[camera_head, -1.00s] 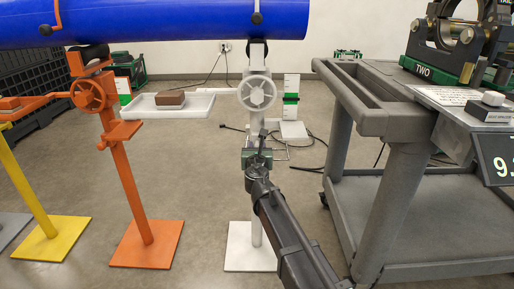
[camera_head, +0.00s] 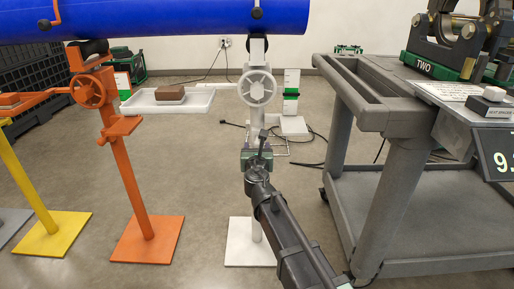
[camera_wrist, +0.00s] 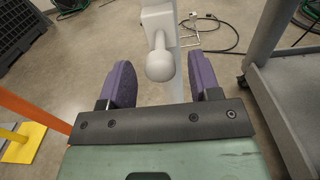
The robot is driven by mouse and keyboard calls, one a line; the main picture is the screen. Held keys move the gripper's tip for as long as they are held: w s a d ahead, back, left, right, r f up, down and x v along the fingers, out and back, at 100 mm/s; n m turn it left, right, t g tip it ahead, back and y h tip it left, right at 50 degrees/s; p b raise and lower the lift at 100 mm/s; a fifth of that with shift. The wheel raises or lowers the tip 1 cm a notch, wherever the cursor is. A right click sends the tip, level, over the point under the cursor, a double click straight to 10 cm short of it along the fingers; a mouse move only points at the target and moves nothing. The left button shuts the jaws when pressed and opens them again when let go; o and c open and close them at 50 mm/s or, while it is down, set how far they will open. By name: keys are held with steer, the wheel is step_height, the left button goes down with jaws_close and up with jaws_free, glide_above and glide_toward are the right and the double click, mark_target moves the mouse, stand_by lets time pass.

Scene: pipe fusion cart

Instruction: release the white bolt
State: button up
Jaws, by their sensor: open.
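The white bolt (camera_wrist: 160,60) shows in the wrist view as a rounded knob on a short stem, fixed to the white pipe stand (camera_wrist: 160,18). My gripper (camera_wrist: 163,82) is open, with one purple finger pad on each side of the bolt. Visible gaps separate the pads from the knob. In the head view my gripper (camera_head: 257,152) is in front of the post of the white stand (camera_head: 257,88), below its handwheel. The bolt cannot be made out there.
A blue pipe (camera_head: 160,20) lies across the stand tops. An orange stand (camera_head: 130,185) and a yellow stand (camera_head: 30,190) are to the left. A grey cart (camera_head: 400,120) stands close on the right. A white tray (camera_head: 145,105) holds a brown block (camera_head: 170,95).

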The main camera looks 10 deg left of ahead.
steer(key=s+d, duration=0.1)
steer(key=s, duration=0.8)
steer(key=shift+s+d, duration=0.25)
steer(key=shift+d, duration=0.15)
